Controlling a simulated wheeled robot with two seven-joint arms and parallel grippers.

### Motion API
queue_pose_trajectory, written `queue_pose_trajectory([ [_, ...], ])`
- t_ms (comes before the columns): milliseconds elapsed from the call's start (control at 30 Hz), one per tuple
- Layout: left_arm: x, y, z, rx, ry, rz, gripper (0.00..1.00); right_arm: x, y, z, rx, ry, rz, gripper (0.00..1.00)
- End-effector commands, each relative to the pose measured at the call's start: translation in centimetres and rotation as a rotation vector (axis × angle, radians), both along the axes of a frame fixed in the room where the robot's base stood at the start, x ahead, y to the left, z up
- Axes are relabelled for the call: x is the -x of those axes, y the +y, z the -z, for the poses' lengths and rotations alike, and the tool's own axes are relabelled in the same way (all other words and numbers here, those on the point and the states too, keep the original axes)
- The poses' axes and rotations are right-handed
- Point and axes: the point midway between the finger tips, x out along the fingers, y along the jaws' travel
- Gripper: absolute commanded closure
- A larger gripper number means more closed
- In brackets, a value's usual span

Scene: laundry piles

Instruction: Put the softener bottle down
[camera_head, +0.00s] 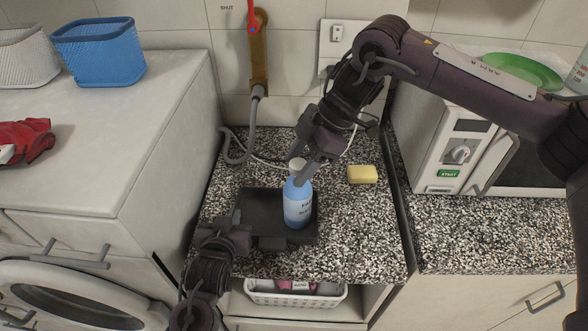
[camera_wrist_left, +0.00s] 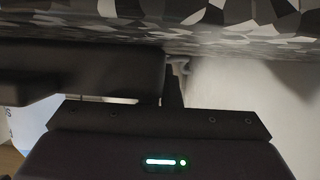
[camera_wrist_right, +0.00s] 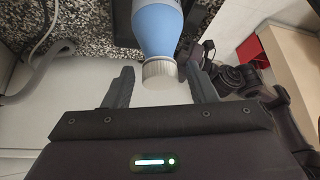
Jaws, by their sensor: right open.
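The softener bottle (camera_head: 298,205), light blue with a white cap, stands upright on a dark tray (camera_head: 265,242) on the speckled counter. My right gripper (camera_head: 305,174) is at the top of the bottle. In the right wrist view its open fingers (camera_wrist_right: 161,80) are apart, with the white cap (camera_wrist_right: 160,72) between their tips and gaps beside it. My left gripper (camera_head: 240,222) is low at the tray's left edge. In the left wrist view a dark slab, likely the tray (camera_wrist_left: 80,75), lies close against its fingers, and their opening is not clear.
A yellow sponge (camera_head: 362,174) lies right of the tray. A white microwave (camera_head: 455,150) stands further right. A hose (camera_head: 240,150) hangs behind. A white basket (camera_head: 295,297) is below the counter. Speckled counter is free right of the tray (camera_head: 360,230).

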Motion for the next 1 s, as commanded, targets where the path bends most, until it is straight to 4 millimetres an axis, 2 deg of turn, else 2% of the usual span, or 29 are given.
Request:
queue_pose_trajectory([
  [200, 0.0, 0.0, 0.0, 0.000, 0.001, 0.000, 1.00, -0.5, -2.5, -4.3, -0.001, -0.003, 0.004, 0.48],
  [400, 0.0, 0.0, 0.0, 0.000, 0.001, 0.000, 1.00, -0.7, -4.1, -7.2, 0.001, -0.003, 0.001, 0.48],
  [600, 0.0, 0.0, 0.0, 0.000, 0.000, 0.000, 1.00, -0.7, -4.8, -8.2, 0.000, -0.001, 0.001, 0.48],
  [933, 0.0, 0.0, 0.0, 0.000, 0.000, 0.000, 1.00, -0.7, -4.8, -8.3, 0.000, 0.000, 0.000, 0.48],
  [1000, 0.0, 0.0, 0.0, 0.000, 0.000, 0.000, 0.91, -0.7, -4.8, -8.3, 0.000, 0.000, 0.000, 0.48],
])
